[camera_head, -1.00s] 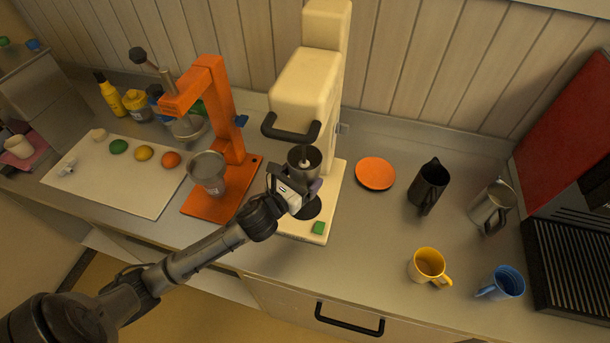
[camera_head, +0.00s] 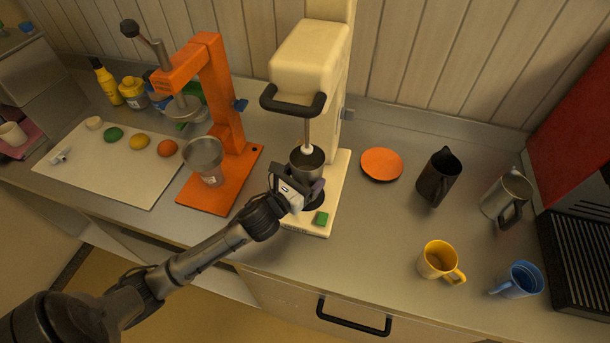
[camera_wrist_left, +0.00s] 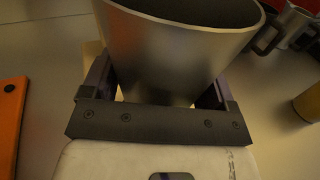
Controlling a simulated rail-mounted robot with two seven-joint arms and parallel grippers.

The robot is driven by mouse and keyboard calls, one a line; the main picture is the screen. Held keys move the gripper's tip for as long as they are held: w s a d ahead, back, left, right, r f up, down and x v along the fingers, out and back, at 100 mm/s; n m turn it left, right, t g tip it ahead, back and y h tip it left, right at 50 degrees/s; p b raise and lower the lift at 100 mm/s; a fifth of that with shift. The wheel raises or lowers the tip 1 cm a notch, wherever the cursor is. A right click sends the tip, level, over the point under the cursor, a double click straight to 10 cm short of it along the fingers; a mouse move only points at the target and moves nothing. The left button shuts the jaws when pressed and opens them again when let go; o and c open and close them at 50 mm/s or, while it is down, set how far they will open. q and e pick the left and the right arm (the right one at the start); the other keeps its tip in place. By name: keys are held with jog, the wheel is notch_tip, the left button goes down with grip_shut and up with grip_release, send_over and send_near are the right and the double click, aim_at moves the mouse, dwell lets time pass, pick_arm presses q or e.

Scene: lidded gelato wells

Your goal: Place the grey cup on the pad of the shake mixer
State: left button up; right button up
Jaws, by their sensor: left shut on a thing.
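The grey cup (camera_head: 308,160) is upright over the base of the cream shake mixer (camera_head: 311,62), below its spindle (camera_head: 307,140). My left gripper (camera_head: 304,190) is shut on the grey cup, with a finger on each side of it in the left wrist view (camera_wrist_left: 158,95). The dark round pad (camera_head: 312,204) shows only in part below the cup and gripper; I cannot tell whether the cup touches it. A green button (camera_head: 321,218) is at the front of the mixer base. My right gripper is not in view.
An orange press (camera_head: 218,120) with a metal cup (camera_head: 205,160) stands left of the mixer. An orange plate (camera_head: 381,164), dark pitcher (camera_head: 437,177), steel pitcher (camera_head: 506,195), yellow mug (camera_head: 440,261) and blue mug (camera_head: 518,280) are on the right. The counter between plate and yellow mug is clear.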

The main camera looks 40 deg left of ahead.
pick_arm(q)
jog(key=shift+f, duration=0.6)
dwell(0.3)
jog(key=o, duration=1)
jog(key=shift+c, duration=0.2)
jog(key=shift+s+d+r, duration=0.1)
jog(key=shift+s, duration=1.8)
jog(key=shift+s+d+r, duration=0.1)
jog(key=shift+s, duration=1.75)
jog(key=s, duration=1.4)
jog(key=shift+d+r+b, duration=0.15)
jog(key=shift+d+b, duration=0.1)
jog(key=shift+b, duration=0.05)
jog(key=shift+w, duration=0.1)
